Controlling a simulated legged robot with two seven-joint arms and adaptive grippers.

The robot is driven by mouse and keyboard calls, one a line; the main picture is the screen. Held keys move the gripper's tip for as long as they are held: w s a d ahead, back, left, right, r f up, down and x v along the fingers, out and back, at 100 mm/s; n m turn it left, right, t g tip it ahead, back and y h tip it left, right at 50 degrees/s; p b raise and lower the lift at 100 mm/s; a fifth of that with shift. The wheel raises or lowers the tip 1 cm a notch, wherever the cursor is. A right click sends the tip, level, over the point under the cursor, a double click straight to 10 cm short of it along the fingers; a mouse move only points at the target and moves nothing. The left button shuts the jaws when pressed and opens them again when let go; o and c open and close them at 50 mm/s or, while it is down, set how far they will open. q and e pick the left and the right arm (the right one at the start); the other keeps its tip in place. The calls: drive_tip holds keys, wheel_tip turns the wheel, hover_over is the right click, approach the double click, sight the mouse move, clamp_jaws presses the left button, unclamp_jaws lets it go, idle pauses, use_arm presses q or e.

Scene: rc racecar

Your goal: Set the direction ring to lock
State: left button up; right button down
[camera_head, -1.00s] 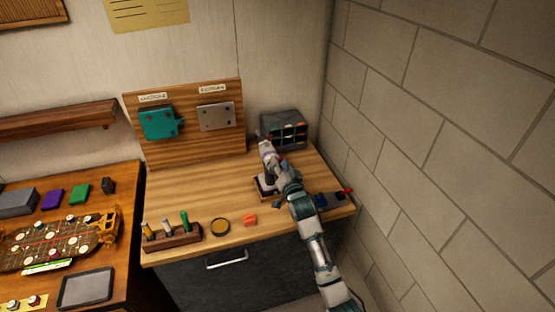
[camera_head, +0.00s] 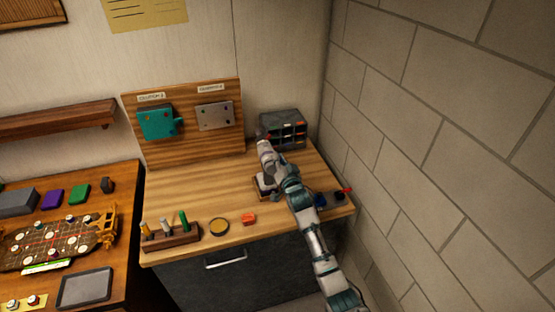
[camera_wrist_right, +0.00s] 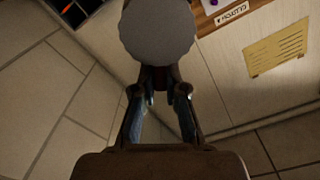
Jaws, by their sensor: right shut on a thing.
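My right gripper (camera_head: 265,146) is above the back right of the workbench, in front of the drawer organizer. In the right wrist view my right gripper (camera_wrist_right: 160,95) is shut on a tool whose round grey end (camera_wrist_right: 157,30) faces the camera and hides part of the fingers. The tool's shape is hard to make out in the head view, and I cannot make out a direction ring or its setting. A small stand (camera_head: 261,189) sits on the bench just below and left of my right wrist. My left gripper is not in view.
The drawer organizer (camera_head: 283,128) stands at the back right by the brick wall (camera_head: 440,130). A wooden board (camera_head: 190,98) with a teal plate (camera_head: 157,121) is behind the bench.

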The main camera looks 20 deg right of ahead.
drive_tip(key=shift+d+r+n+p, duration=0.25)
drive_tip(key=shift+d+n+p, duration=0.05)
drive_tip(key=shift+n+p, duration=0.45)
drive_tip(key=shift+a+n, duration=0.3)
drive_tip(key=shift+n, duration=0.15)
drive_tip(key=shift+a+r+n+p, duration=0.2)
drive_tip(key=shift+a+n+p, duration=0.7)
drive_tip(key=shift+n, duration=0.3)
drive_tip(key=shift+d+n, duration=0.1)
drive_tip(key=shift+n, duration=0.4)
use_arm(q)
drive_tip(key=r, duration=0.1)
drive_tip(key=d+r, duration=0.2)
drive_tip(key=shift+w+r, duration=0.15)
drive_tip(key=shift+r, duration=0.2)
